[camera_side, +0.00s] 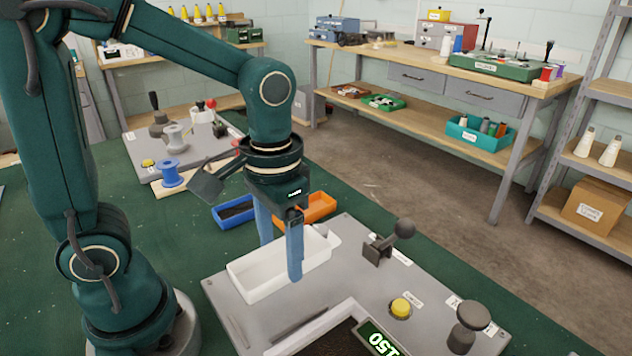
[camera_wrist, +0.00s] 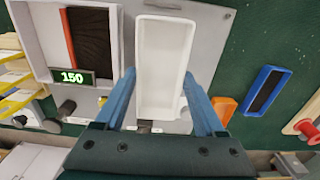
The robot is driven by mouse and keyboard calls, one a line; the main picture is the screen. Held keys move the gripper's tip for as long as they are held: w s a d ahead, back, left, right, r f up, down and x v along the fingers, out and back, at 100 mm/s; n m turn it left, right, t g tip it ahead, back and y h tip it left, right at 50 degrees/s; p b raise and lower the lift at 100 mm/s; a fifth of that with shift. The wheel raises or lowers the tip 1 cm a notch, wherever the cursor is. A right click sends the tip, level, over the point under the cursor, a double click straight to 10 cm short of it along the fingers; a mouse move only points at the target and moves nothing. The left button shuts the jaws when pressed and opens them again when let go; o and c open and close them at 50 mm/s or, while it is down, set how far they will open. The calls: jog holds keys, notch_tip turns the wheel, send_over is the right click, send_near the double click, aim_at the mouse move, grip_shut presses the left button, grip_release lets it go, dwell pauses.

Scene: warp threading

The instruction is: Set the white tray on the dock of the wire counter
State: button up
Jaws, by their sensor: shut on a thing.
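The white tray (camera_side: 262,283) is an open, empty rectangular box, roughly level, over the back-left part of the grey plate of the wire counter (camera_side: 225,308). My gripper (camera_side: 281,262) points down with its blue fingers shut on the tray's two long sides. In the wrist view the tray (camera_wrist: 165,60) lies lengthwise between the fingers (camera_wrist: 160,78). I cannot tell whether the tray touches the plate. The counter's display (camera_side: 380,340) reads 150, beside a white-framed dark bed (camera_wrist: 92,35). The dock is not clearly distinguishable; the tray may cover it.
A blue bin (camera_side: 235,212) and an orange bin (camera_side: 320,206) stand just behind the plate. A blue spool (camera_side: 171,173) is farther left.

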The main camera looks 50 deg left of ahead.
aim_at(283, 269)
jog(key=shift+s+d+f, duration=0.1)
jog(key=shift+d+f, duration=0.05)
jog(key=shift+d, duration=0.2)
jog(key=shift+f, duration=2.75)
jog(key=shift+f, duration=1)
dwell(0.5)
jog(key=o, duration=1.4)
jog(key=shift+c, duration=0.2)
jog(key=shift+r, duration=3.5)
